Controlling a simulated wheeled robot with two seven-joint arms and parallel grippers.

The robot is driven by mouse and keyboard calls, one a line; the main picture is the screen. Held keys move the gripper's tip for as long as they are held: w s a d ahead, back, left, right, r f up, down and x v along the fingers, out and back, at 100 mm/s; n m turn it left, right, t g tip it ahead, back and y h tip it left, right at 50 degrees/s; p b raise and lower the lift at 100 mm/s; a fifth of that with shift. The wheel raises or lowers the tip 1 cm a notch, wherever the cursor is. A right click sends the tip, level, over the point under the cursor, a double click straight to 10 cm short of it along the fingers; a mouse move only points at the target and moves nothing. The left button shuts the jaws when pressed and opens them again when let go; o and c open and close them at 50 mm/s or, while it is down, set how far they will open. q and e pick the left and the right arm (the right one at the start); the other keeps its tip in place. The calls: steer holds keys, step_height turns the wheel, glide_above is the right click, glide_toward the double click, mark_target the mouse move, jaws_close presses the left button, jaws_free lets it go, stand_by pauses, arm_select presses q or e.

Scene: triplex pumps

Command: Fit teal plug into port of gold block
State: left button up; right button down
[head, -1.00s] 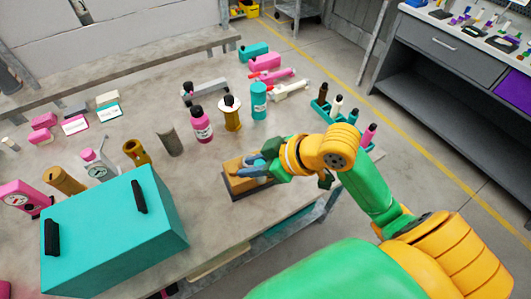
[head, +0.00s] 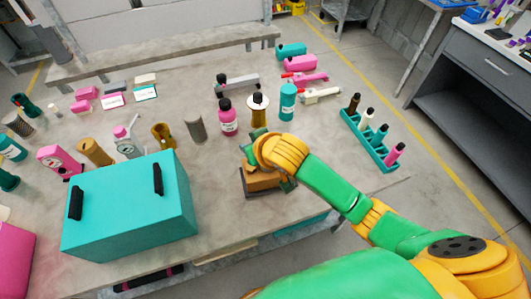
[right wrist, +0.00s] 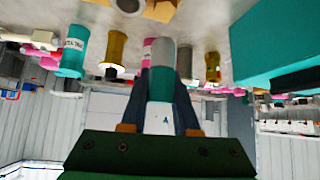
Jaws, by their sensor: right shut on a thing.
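The gold block (head: 264,182) sits on a dark base near the table's front edge in the head view. Part of a gold block (right wrist: 160,9) also shows at the top edge of the right wrist view, beside a grey round part. In the head view my right wrist is over the block's far side and hides the fingers and plug. My left gripper is not in view.
A large teal box (head: 130,212) stands left of the block. A grey cylinder (head: 196,129), pink bottle (head: 228,121), gold piece (head: 259,114) and teal bottle (head: 287,101) stand behind it. A teal rack (head: 368,140) is at the right. Bare table lies right of the block.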

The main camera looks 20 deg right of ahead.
steer(key=w+d+f, duration=0.1)
steer(key=f, duration=0.1)
steer(key=w+d+f, duration=0.1)
steer(key=d+f, duration=0.1)
steer(key=w+d+f, duration=0.1)
steer(key=f, duration=0.1)
steer(key=shift+d+f, duration=0.2)
steer(key=shift+d, duration=0.15)
step_height(320, 180, down, 3)
steer(key=shift+a+r, duration=0.1)
steer(key=shift+r, duration=0.1)
steer(key=shift+f, duration=0.15)
steer(key=c, duration=0.7)
jaws_free()
steer(key=shift+o, duration=0.2)
steer(key=shift+s+r, duration=0.3)
steer(key=shift+r, duration=0.1)
steer(key=p+v, duration=0.1)
steer(key=v, duration=1)
steer(key=shift+p, duration=0.3)
